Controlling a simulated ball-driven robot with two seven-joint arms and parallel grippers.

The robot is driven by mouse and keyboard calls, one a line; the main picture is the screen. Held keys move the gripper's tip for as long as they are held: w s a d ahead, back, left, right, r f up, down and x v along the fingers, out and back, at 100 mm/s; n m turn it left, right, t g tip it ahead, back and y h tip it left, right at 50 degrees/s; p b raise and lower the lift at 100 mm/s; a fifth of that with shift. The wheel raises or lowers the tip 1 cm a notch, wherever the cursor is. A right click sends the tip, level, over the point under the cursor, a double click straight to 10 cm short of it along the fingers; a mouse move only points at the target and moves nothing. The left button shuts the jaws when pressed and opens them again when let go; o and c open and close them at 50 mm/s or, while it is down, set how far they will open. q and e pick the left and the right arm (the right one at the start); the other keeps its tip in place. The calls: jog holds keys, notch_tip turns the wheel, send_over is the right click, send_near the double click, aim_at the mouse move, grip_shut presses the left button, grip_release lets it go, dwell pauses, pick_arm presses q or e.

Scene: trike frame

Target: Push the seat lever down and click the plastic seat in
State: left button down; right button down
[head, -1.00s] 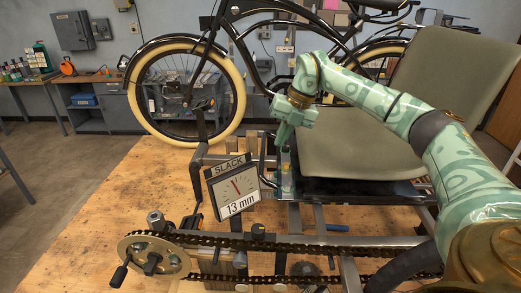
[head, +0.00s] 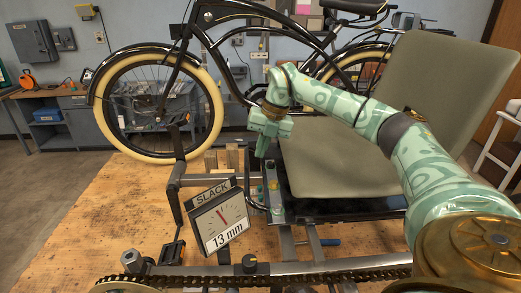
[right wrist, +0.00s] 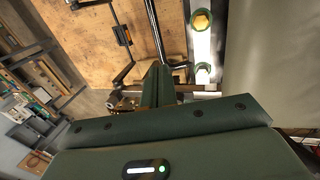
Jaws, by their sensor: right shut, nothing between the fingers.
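The plastic seat, grey-green with a tall back (head: 435,85), sits over a black base plate (head: 345,208) on the trike frame; a strip of it shows in the right wrist view (right wrist: 275,60). A dark curved bar, possibly the seat lever (head: 249,196), stands at the seat's left side; its latch state is not clear. My right gripper (head: 262,153) is shut and empty, pointing down beside the seat's left edge, above the side rail. In the right wrist view its fingers (right wrist: 157,72) are together, near a metal rail with bolts (right wrist: 202,45). My left gripper is not in view.
A slack gauge (head: 218,219) reading 13 mm stands left of the rail. A chain (head: 310,275) runs across the front. A black bicycle (head: 200,70) stands behind. The wooden tabletop (head: 120,205) is clear at the left.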

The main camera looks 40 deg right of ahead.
aim_at(246, 187)
jog(key=x, duration=1)
jog(key=shift+a+f, duration=0.2)
jog(key=shift+f, duration=0.1)
jog(key=shift+w, duration=0.1)
jog(key=shift+w+a+f+p, duration=0.25)
jog(key=shift+a+f+p, duration=0.05)
jog(key=shift+a+f, duration=0.1)
jog(key=shift+w+a+f, duration=0.3)
jog(key=shift+f, duration=0.25)
jog(key=shift+a+x, duration=0.2)
jog(key=shift+x, duration=1.2)
jog(key=shift+w, duration=0.15)
